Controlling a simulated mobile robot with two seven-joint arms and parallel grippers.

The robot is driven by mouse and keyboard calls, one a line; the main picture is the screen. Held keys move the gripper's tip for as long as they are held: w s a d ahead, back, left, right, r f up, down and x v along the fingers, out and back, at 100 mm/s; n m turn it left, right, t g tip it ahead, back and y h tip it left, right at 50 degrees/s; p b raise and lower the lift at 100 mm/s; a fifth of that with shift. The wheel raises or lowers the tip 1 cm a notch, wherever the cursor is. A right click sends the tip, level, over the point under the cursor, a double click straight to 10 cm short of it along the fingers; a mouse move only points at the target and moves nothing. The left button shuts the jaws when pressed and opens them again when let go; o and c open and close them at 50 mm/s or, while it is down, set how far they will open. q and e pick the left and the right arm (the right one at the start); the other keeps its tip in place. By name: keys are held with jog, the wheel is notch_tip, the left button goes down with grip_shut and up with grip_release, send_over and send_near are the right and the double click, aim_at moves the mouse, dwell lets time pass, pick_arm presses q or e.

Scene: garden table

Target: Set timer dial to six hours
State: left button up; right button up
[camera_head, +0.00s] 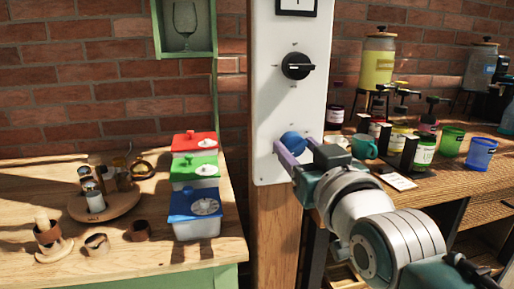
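A white control panel (265,105) is fixed on a wooden post. It carries a black dial (297,66) with small marks around it, its pointer lying about level. Lower on the panel is a blue round knob (292,141). I cannot read the marks or tell which of the two is the timer dial. My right gripper (293,146) is at the blue knob, one purple finger on its left and the other finger on its right. The fingers are apart; whether they touch the knob is unclear. My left gripper is not in view.
On the left table, red (194,139), green (181,176) and blue (182,218) lidded boxes stand in a row near the post. The right bench holds a teal mug (364,147), jars, a green cup (452,141), a blue cup (481,154) and a yellow dispenser (378,66).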

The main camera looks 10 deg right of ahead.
jog(key=o, duration=0.4)
jog(key=shift+c, duration=0.2)
jog(key=shift+s, duration=0.15)
jog(key=s, duration=0.9)
jog(key=shift+s+d+p, duration=0.15)
jog(key=shift+s+p, duration=0.2)
jog(key=shift+p, duration=0.1)
